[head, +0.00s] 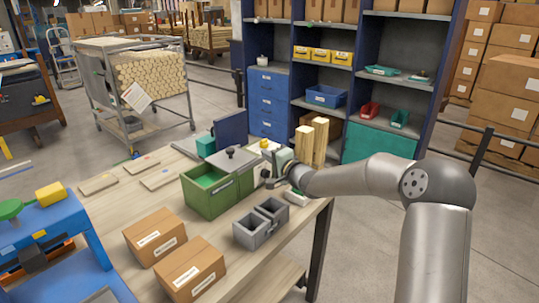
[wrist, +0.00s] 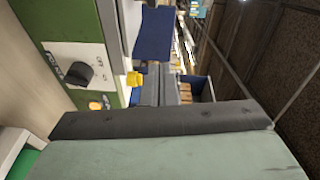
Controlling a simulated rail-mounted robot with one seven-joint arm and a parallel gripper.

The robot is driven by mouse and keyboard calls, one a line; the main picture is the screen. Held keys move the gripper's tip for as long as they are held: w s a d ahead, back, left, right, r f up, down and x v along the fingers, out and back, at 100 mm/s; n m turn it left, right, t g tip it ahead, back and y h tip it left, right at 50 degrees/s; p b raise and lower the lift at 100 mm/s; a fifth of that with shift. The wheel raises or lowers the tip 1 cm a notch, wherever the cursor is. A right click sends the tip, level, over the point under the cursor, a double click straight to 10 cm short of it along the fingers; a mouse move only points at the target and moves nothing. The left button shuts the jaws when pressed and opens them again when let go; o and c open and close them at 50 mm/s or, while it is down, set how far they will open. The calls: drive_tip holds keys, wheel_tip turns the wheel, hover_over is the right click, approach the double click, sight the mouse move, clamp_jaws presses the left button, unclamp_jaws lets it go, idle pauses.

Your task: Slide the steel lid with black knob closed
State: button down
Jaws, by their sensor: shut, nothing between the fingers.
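A green box (head: 209,204) stands on the wooden bench in the head view. Its left part is open and shows a green inside. The grey steel lid (head: 240,163) lies over the right part of the box. A black knob (head: 230,153) sits on the lid. My gripper (head: 270,174) is shut and empty at the right end of the box, to the right of the knob. Whether it touches the box or lid I cannot tell. In the wrist view the gripper (wrist: 160,122) fills the lower part, and I cannot make out the lid or knob there.
Grey open bins (head: 252,232) stand in front of the box. Two cartons (head: 155,236) lie at the front left. Wooden blocks (head: 314,141) stand behind my gripper. A panel with a black dial (wrist: 79,74) is close in the wrist view. Flat boards (head: 160,178) lie left of the box.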

sight(243, 159)
drive_tip(key=x, duration=0.9)
drive_tip(key=shift+s+a+f+p, duration=0.1)
drive_tip(key=shift+s+a+p, duration=0.1)
drive_tip(key=shift+p, duration=0.2)
drive_tip(key=shift+s+a+f, duration=0.1)
drive_tip(key=shift+s+a, duration=0.2)
drive_tip(key=shift+a, duration=0.2)
drive_tip(key=shift+s+a+f, duration=0.1)
drive_tip(key=shift+s+a, duration=0.25)
drive_tip(key=shift+a, duration=0.2)
drive_tip(key=shift+s+a, duration=0.1)
drive_tip(key=shift+a, duration=0.25)
drive_tip(key=shift+s+f, duration=0.1)
drive_tip(key=shift+s, duration=0.05)
